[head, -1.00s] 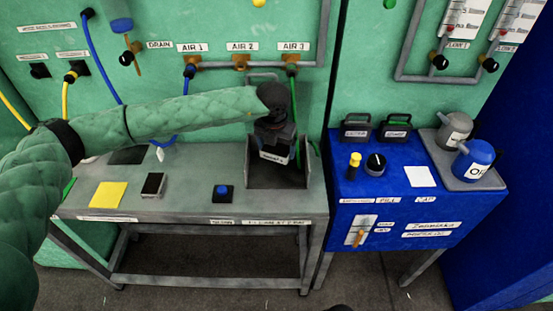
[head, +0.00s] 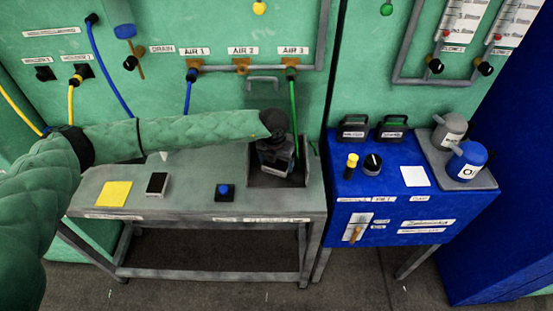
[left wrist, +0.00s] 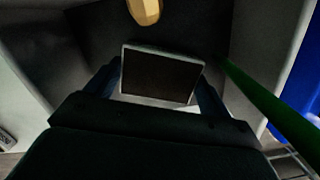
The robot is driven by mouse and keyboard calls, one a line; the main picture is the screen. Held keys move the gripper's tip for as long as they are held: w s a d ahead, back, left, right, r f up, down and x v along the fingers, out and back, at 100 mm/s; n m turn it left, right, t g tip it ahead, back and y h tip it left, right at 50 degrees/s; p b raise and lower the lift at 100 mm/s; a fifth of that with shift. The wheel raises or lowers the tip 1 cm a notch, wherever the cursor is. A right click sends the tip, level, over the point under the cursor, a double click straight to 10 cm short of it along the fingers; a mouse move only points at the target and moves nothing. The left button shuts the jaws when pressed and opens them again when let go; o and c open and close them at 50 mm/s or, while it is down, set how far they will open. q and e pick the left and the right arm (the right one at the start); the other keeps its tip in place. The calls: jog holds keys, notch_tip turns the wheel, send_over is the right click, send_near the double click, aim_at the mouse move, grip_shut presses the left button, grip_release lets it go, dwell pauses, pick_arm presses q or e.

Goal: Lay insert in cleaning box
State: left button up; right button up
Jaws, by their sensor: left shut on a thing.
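The cleaning box (head: 292,181) is a grey, open-topped box at the right end of the grey bench. My left gripper (head: 275,168) points down into its opening. In the left wrist view, the gripper (left wrist: 157,90) is shut on the insert (left wrist: 158,76), a flat dark rectangle with a pale rim, held between the dark fingers. The box's dark interior (left wrist: 60,45) surrounds it in that view. I cannot tell whether the insert touches the box floor. In the head view the gripper hides most of the insert. My right gripper is not in view.
A green hose (head: 292,105) hangs from AIR 3 behind the box and crosses the right of the wrist view (left wrist: 265,105). A yellow pad (head: 115,193), a black block (head: 157,184) and a blue button (head: 225,191) lie on the bench (head: 190,203). A blue cabinet (head: 385,195) stands right.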

pick_arm(q)
jog(key=shift+f, duration=0.1)
dwell(0.3)
jog(key=o, duration=1.2)
jog(key=shift+c, duration=0.2)
